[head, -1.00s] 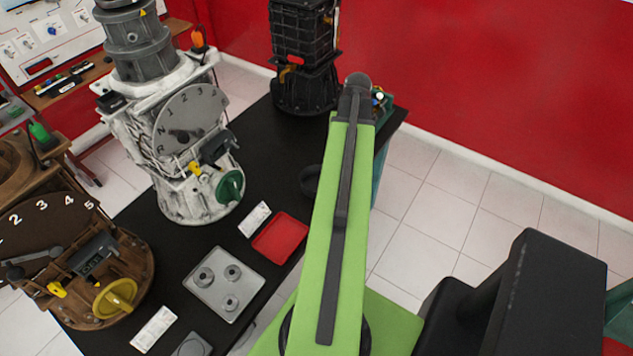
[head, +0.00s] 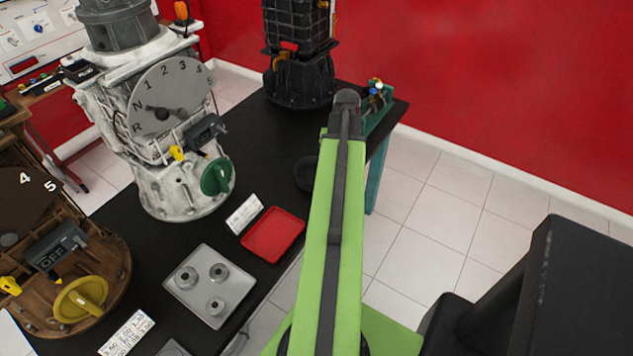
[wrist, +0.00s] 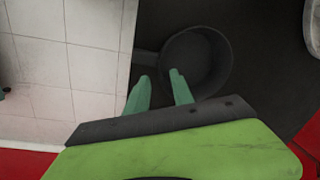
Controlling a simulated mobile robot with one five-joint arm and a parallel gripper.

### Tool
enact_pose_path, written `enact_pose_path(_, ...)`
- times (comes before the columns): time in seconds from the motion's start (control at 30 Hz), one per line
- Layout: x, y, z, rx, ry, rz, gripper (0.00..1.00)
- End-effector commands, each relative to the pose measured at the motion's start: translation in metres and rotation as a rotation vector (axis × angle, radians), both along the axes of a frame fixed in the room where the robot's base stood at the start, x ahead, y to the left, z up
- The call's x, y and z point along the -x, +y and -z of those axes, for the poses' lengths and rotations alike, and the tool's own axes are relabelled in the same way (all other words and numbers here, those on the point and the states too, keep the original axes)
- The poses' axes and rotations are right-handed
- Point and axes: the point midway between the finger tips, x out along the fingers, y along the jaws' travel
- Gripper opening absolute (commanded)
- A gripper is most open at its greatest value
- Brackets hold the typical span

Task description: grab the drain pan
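The drain pan appears to be a dark round pan with a short handle. It sits on the black table, upper middle in the wrist view (wrist: 208,58), handle pointing left. In the head view the dark pan (head: 305,173) is partly hidden behind my green arm. My gripper (wrist: 160,77) has two green fingers spread apart with nothing between them. In the wrist view the right fingertip overlaps the pan's near left wall and the left fingertip lies just below the handle. I cannot tell whether they touch it. The fingers are hidden in the head view.
The black table (head: 262,140) holds a red tray (head: 273,234), a grey plate with round parts (head: 209,286), a white engine trainer (head: 180,180) and a black one (head: 300,75) at the back. A brown one (head: 75,270) stands left.

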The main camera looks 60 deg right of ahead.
Motion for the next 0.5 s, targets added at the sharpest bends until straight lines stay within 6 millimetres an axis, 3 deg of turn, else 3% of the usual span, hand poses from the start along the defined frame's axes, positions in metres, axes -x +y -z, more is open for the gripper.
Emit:
enact_pose_path(0.03, -0.001, 0.000, 0.015, 0.000, 0.000, 0.000, 0.29)
enact_pose_path(0.2, -0.003, 0.001, 0.044, 0.000, 0.000, 0.000, 0.29)
enact_pose_path(0.5, -0.004, 0.001, 0.044, 0.000, 0.000, 0.000, 0.27)
